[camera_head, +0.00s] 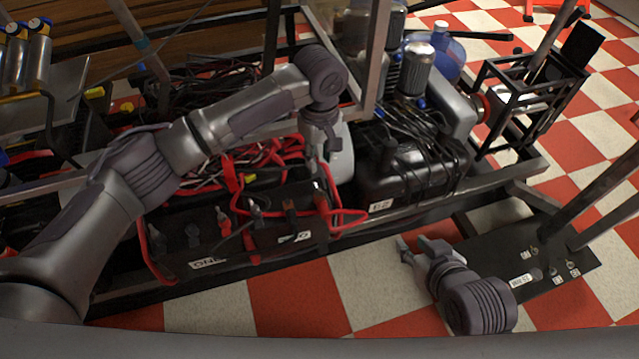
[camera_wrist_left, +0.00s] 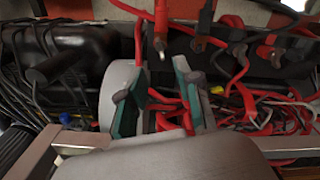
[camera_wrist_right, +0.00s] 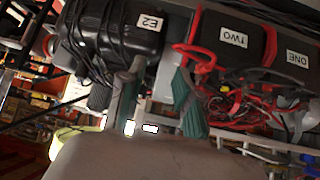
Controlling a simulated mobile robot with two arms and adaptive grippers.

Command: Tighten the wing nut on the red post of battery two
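Battery two (camera_head: 270,236) is the black block beside the black tank, and its "TWO" label shows in the right wrist view (camera_wrist_right: 233,39). A red post (camera_head: 319,193) stands at its tank-side end; in the left wrist view the red post (camera_wrist_left: 161,20) has a small pale metal tip. I cannot make out the wing nut's shape for certain. My left gripper (camera_head: 319,156) hangs just behind this post, fingers apart and empty; its fingers show in its wrist view (camera_wrist_left: 160,100). My right gripper (camera_head: 412,247) is open and empty over the floor, in front of the tank.
Battery one (camera_wrist_right: 298,59) sits beside battery two. Red cables (camera_head: 245,170) loop around and behind the batteries. The black tank (camera_head: 412,168), marked E2, stands right of battery two. A black frame rail (camera_head: 370,222) runs along the front. A black plate (camera_head: 560,265) lies at right.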

